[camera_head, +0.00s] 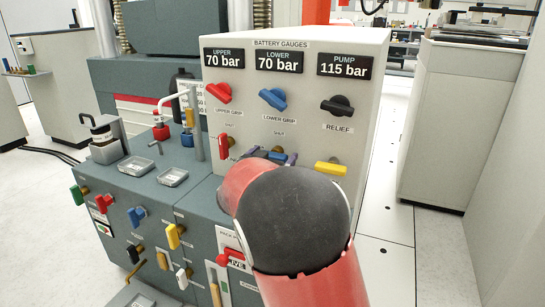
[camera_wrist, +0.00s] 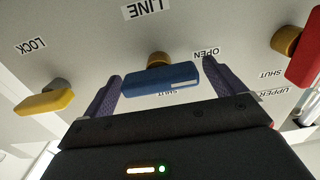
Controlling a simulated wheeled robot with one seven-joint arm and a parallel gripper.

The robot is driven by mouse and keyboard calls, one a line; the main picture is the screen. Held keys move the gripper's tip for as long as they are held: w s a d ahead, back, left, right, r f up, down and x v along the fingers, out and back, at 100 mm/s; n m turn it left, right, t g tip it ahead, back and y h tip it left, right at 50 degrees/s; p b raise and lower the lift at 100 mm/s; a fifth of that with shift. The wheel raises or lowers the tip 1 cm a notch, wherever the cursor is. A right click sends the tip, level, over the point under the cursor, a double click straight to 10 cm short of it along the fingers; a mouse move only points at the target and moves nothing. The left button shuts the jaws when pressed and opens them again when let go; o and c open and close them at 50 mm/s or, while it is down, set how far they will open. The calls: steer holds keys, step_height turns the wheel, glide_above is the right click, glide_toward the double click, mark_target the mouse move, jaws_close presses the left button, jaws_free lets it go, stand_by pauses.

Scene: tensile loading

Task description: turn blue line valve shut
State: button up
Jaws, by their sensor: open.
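The blue line valve handle (camera_wrist: 160,80) is a flat blue bar on a brass stem, under an upside-down LINE label in the wrist view. It lies roughly crosswise, with an OPEN label to its upper right and a SHUT label partly hidden by its near edge. My gripper (camera_wrist: 161,68) is open, with one purple-grey finger at each end of the bar. I cannot tell whether either finger touches it. In the head view my gripper (camera_head: 272,155) is at the lower row of the panel, and my arm and fingers mostly hide the blue handle.
A yellow handle (camera_wrist: 44,102) by a LOCK label and a red handle (camera_wrist: 303,58) flank the blue one. Above, in the head view, are red (camera_head: 218,92), blue (camera_head: 272,98) and black (camera_head: 338,105) knobs. A lower grey cabinet (camera_head: 150,200) with several handles stands left.

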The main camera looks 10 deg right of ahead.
steer(key=c, duration=1)
